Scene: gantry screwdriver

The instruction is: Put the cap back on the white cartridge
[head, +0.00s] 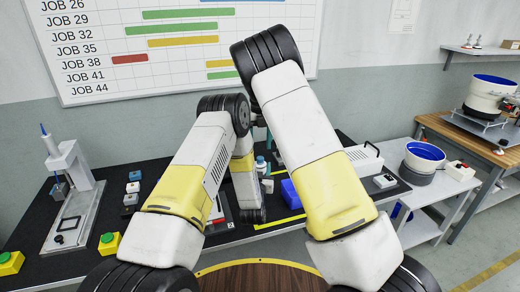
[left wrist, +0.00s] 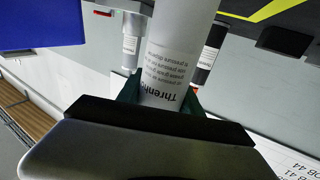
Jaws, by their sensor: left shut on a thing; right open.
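In the left wrist view my left gripper (left wrist: 165,100) is shut on a white printed cylinder, which looks like the white cartridge (left wrist: 172,55). Its green fingers press on both sides, and its far end runs out of the top of the picture. In the head view my left gripper is hidden behind my arm. A green part between my arms looks like my right gripper (head: 268,142); it is open, mostly hidden, and I see nothing in it. I cannot make out the cap in either view.
Two other labelled cylinders (left wrist: 130,48) (left wrist: 208,55) stand behind the held one. A blue bin (head: 289,193) and a blue-topped bottle (head: 261,163) are on the black bench (head: 110,215). A press stand (head: 70,190) and yellow button boxes (head: 109,243) occupy the left.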

